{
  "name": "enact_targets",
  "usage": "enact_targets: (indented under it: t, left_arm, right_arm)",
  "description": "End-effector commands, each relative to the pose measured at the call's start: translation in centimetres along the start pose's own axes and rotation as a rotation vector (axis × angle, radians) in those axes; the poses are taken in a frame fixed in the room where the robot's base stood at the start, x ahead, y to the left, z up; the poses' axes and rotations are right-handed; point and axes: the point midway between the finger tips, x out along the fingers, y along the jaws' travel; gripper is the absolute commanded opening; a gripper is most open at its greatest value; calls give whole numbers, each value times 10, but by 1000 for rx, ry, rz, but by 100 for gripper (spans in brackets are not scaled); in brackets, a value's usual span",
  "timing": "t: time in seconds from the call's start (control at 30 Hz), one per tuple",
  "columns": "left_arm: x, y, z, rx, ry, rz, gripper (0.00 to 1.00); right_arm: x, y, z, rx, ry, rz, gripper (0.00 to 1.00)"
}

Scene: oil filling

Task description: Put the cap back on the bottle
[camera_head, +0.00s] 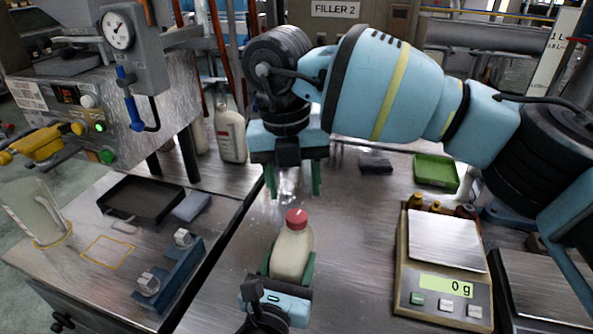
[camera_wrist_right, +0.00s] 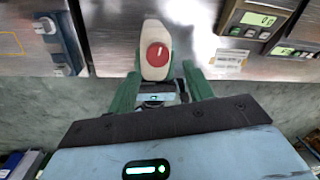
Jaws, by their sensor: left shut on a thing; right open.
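The bottle (camera_head: 291,251) is cream-coloured and upright, with a red cap (camera_head: 297,218) sitting on its top. My left gripper (camera_head: 286,272) is shut around the bottle's body with green fingers, near the front of the steel table. My right gripper (camera_head: 292,178) is open and empty, pointing down above and behind the cap, apart from it. In the right wrist view the red cap (camera_wrist_right: 158,54) and bottle (camera_wrist_right: 154,30) show ahead of the open green fingers of my right gripper (camera_wrist_right: 164,92). Whether the cap is seated tight cannot be told.
A scale (camera_head: 444,262) reading 0 g stands at right, with small brown bottles behind it. A green tray (camera_head: 436,171) lies at the back. Another cream bottle (camera_head: 231,136) stands at back left. A black tray (camera_head: 140,198) and a blue fixture (camera_head: 170,276) are at left.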

Motion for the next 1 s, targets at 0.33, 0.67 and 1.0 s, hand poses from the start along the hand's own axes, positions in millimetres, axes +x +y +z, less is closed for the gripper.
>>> enact_targets:
  t: [0.33, 0.67, 1.0]
  left_arm:
    - [0, 0, -1, 2, 2, 0, 0]
    - [0, 0, -1, 1, 2, 1, 0]
    - [0, 0, -1, 2, 2, 1, 0]
  right_arm:
    - [-4, -1, 0, -570, -8, 20, 52]
    - [-8, -3, 0, -1109, -25, 34, 52]
    - [-12, -4, 0, -1664, -52, 44, 52]
